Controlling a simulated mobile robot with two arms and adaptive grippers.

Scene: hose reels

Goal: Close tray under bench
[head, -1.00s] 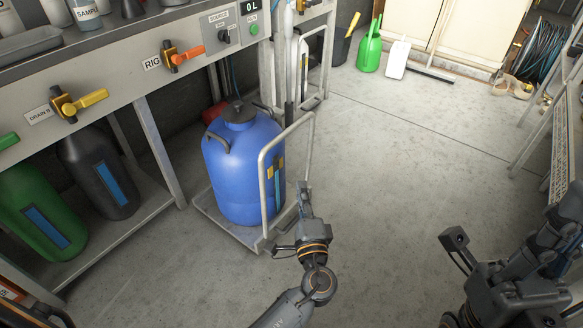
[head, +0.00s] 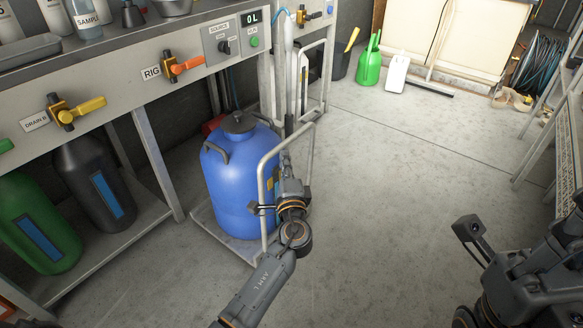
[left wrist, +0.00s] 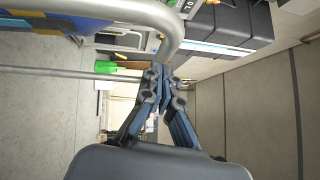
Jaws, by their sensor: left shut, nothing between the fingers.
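The low tray (head: 203,217) stands on the floor, partly out from under the bench (head: 95,68). It carries a large blue barrel (head: 228,180) and has a tall grey tubular handle (head: 264,190) at its front right. My left gripper (head: 285,160) is shut and empty, close beside the handle; the head view does not settle whether they touch. In the left wrist view its fingertips (left wrist: 157,72) are together, just below the curved handle tube (left wrist: 165,18). My right gripper (head: 510,265) is at the lower right, its fingers not clearly visible.
Green (head: 40,225) and black (head: 95,185) containers stand on the bench's lower shelf. Valves line the bench front. A green watering can (head: 369,62) and a white container (head: 397,73) stand at the back. The middle floor is clear.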

